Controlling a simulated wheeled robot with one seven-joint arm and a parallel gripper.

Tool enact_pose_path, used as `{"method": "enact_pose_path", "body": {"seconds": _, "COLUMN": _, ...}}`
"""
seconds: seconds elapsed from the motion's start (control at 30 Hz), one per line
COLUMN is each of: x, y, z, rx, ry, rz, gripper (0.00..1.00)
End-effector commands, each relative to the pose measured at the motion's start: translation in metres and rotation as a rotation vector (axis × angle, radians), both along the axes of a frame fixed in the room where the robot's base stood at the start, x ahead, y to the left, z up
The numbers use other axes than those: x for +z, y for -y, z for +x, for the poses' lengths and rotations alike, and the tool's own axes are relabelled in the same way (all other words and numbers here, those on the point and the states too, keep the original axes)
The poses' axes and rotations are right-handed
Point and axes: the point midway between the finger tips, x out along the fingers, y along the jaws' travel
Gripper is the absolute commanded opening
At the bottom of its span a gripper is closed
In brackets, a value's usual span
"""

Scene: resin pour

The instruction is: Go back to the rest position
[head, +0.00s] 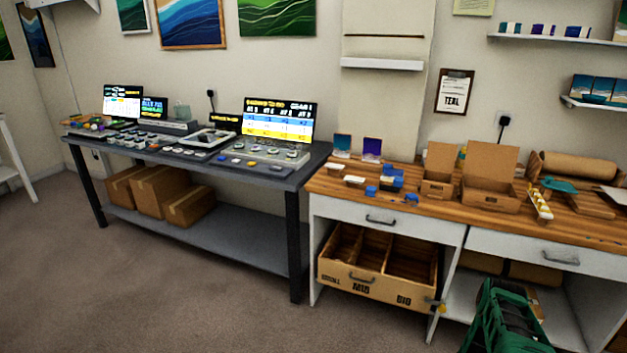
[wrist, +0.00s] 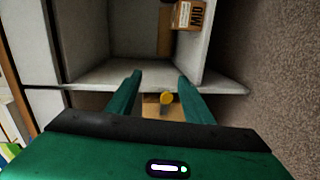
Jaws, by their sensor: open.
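My gripper shows in the wrist view (wrist: 160,80), with two green fingers spread apart and nothing clasped between them. A small yellow piece (wrist: 166,98) shows in the gap between the fingers; I cannot tell how far beyond them it is. In the head view, green parts of my arm stand at the bottom right, in front of the open bay of the white workbench (head: 467,240). The fingertips are not clear there.
Open cardboard boxes (head: 490,192), small blue pieces (head: 371,191) and a brown roll (head: 580,168) are on the wooden top. A dark table (head: 200,162) with screens and trays stands left, cardboard boxes (head: 158,189) beneath it. The carpet (head: 190,290) in front is clear.

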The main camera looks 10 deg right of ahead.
Motion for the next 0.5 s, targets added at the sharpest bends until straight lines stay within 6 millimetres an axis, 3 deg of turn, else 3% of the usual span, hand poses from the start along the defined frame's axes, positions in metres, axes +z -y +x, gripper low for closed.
{"method": "enact_pose_path", "body": {"seconds": 0.3, "x": 0.084, "y": 0.054, "z": 0.062, "rx": -0.097, "ry": -0.027, "rz": 0.147, "gripper": 0.47}}
{"method": "enact_pose_path", "body": {"seconds": 0.5, "x": 0.146, "y": 0.074, "z": 0.089, "rx": -0.178, "ry": -0.043, "rz": 0.258, "gripper": 0.47}}
